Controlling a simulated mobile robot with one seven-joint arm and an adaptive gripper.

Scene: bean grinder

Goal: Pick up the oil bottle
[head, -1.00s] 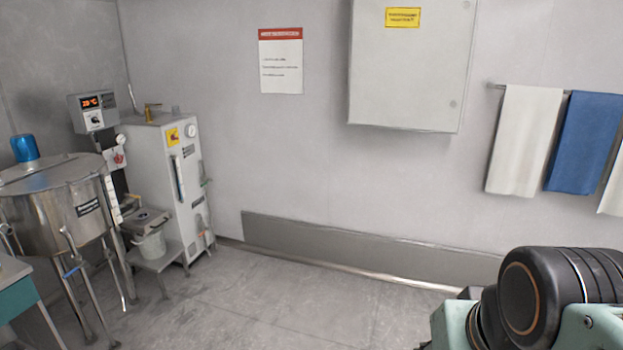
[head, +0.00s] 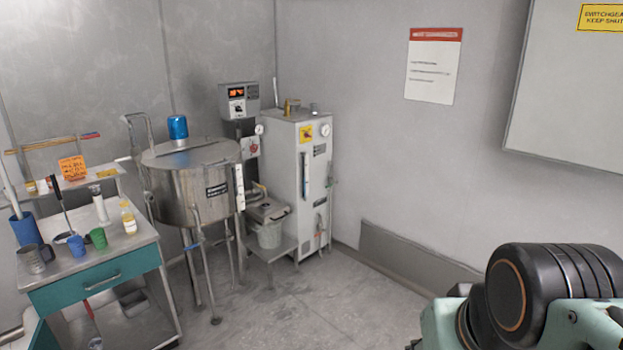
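A small clear bottle with yellow contents and a pale label (head: 128,217), which looks like the oil bottle, stands upright on the steel bench (head: 145,240) at the left. It is near the bench's right end, beside a green cup (head: 98,238). My gripper is not in view. Only a thick black and pale green part of my arm shows at the lower right, far from the bottle.
A blue cup (head: 77,246) and a metal mug (head: 36,259) share the bench. A steel tank on legs (head: 192,190) stands just right of the bench, then a grey cabinet (head: 300,180). The floor (head: 330,310) in the middle is clear.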

